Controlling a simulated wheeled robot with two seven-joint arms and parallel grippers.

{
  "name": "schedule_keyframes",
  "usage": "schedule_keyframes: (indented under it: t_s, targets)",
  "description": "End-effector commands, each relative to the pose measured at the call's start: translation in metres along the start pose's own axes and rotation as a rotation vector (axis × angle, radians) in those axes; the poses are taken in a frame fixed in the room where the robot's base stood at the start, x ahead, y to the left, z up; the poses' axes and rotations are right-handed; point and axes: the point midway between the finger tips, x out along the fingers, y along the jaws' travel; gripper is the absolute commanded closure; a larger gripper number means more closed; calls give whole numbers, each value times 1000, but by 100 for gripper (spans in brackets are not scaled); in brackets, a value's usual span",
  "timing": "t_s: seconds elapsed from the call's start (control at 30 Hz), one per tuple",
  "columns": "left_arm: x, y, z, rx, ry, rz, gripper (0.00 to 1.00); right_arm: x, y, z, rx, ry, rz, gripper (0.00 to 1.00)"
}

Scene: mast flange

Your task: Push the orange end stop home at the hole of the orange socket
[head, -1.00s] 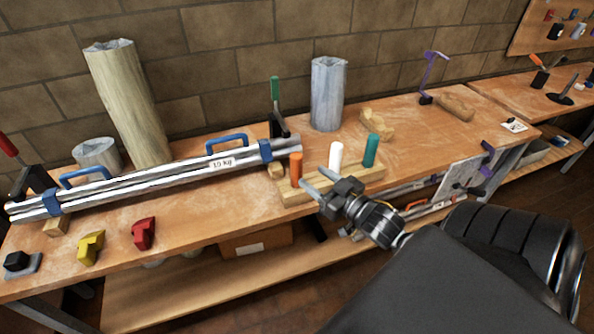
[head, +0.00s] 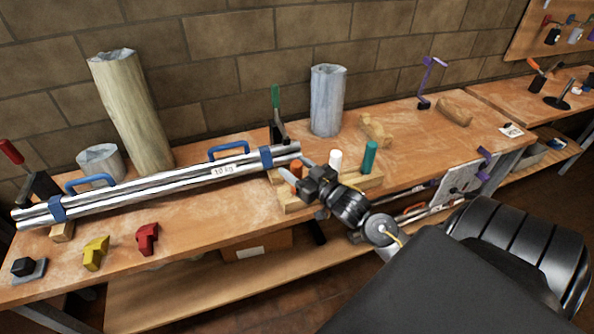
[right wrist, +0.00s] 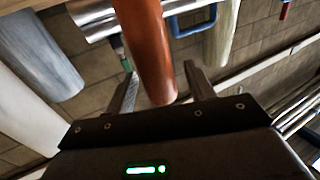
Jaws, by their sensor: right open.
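The orange end stop (head: 297,168) appears to be the orange cylinder standing in a wooden block (head: 292,206) on the bench, partly hidden by my gripper. My right gripper (head: 295,167) is at it, with one finger on each side. In the right wrist view the orange cylinder (right wrist: 147,45) runs between the two open fingers (right wrist: 163,82), with gaps visible on both sides. I cannot make out the orange socket or its hole. My left gripper is not in view.
A white cylinder (head: 335,161) and a green cylinder (head: 370,157) stand in the same block, close right of my gripper. Long metal tubes (head: 165,187) with blue handles lie to the left. Yellow (head: 95,253) and red (head: 147,239) pieces sit near the front edge.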

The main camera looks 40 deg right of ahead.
Motion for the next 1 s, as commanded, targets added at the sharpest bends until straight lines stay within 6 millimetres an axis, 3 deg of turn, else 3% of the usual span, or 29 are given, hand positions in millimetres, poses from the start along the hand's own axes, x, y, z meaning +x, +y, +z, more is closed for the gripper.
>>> schedule_keyframes:
  t_s: [0.1, 0.5, 0.77, 1.0]
  targets:
    - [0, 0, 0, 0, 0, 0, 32, 0, 0, 0, 0, 0, 0, 47]
    - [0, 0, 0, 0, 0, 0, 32, 0, 0, 0, 0, 1, 0, 97]
    - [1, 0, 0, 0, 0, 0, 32, 0, 0, -4, -1, 3, 0, 97]
    - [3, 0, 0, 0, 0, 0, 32, 0, 0, -45, -5, 7, -2, 97]
